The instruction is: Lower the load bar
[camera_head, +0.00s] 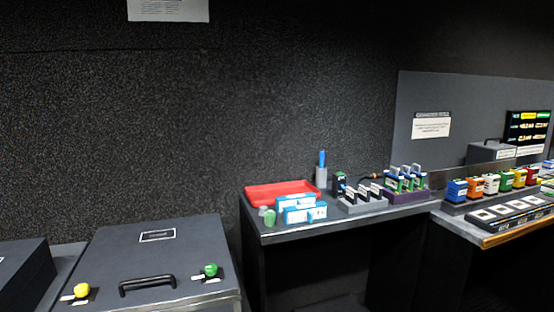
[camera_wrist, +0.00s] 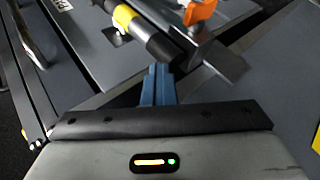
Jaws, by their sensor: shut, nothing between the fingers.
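The load bar cannot be made out for certain in either view. In the wrist view, a dark rod with a yellow band (camera_wrist: 127,17) runs down to the right and ends just beyond my fingertips; I cannot tell if it is the load bar. An orange knob or lever (camera_wrist: 200,12) sits on a grey metal piece to its right. My gripper (camera_wrist: 159,72) shows as two blue fingers shut together with nothing between them. Its tips are close to the rod's black end, and contact is unclear. My gripper is not visible in the head view.
In the head view, a dark case (camera_head: 157,245) with a handle, a yellow knob (camera_head: 82,290) and a green knob (camera_head: 211,270) stands at lower left. A desk holds a red tray (camera_head: 282,193) and blue-white boxes. A counter at right carries several coloured blocks (camera_head: 491,184).

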